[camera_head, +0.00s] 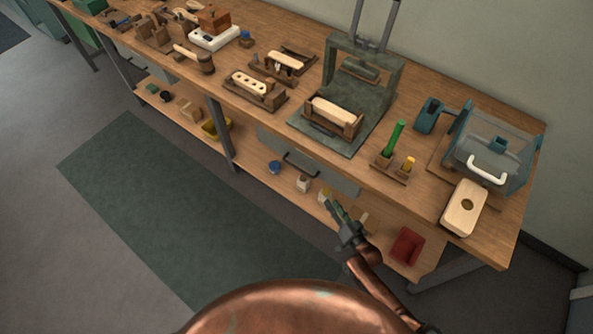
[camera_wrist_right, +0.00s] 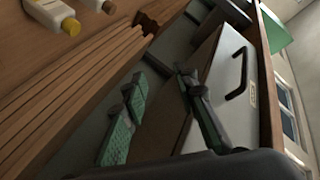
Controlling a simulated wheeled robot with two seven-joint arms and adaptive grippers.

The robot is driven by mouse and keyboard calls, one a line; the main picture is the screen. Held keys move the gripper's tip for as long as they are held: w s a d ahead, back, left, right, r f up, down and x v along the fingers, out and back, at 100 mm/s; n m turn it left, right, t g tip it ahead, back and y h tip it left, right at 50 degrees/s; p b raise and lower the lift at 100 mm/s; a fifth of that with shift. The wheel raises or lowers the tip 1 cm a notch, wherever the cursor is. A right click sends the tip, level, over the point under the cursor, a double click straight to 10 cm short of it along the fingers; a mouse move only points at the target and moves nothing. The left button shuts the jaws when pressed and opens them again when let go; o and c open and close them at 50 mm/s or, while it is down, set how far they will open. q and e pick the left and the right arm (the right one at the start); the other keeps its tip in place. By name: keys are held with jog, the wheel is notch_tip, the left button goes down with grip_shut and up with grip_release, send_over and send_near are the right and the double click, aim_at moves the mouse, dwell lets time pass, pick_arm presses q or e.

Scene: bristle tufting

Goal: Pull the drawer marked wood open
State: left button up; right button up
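A grey drawer front (camera_head: 335,177) sits under the bench top, below the green press, and looks closed. Its dark bar handle (camera_head: 300,163) is on the front. In the right wrist view the pale drawer front (camera_wrist_right: 222,72), its handle (camera_wrist_right: 238,75) and a small label (camera_wrist_right: 252,94) show; the label is too small to read. My right gripper (camera_head: 334,207) is in front of the bench, to the right of and nearer than the handle. In the wrist view its green-padded fingers (camera_wrist_right: 163,118) are apart with nothing between them, clear of the handle. My left gripper is not in view.
The wooden bench top (camera_head: 425,185) overhangs the drawer. A lower shelf (camera_head: 255,176) holds small containers, including a blue bowl (camera_head: 274,167) and a red bin (camera_head: 406,246). The floor before the bench, with a green mat (camera_head: 170,200), is clear.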

jog(key=w+a+r+m+t+y+b, duration=0.1)
jog(key=w+a+r+t+y+b, duration=0.15)
jog(key=w+a+r+b, duration=0.35)
jog(key=m+y, duration=0.1)
jog(key=y, duration=0.1)
send_near(297, 167)
jog(key=x, duration=0.4)
jog(key=b+x, duration=0.1)
jog(key=x, duration=0.4)
jog(key=shift+w+a+f, duration=0.1)
jog(key=shift+f, duration=0.25)
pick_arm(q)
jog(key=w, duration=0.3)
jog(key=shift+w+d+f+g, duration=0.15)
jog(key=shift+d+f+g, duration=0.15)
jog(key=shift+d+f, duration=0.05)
pick_arm(e)
jog(key=shift+w+a+r, duration=0.1)
jog(key=shift+w+a, duration=0.05)
jog(key=shift+w, duration=0.15)
jog(key=shift+c, duration=0.3)
grip_shut()
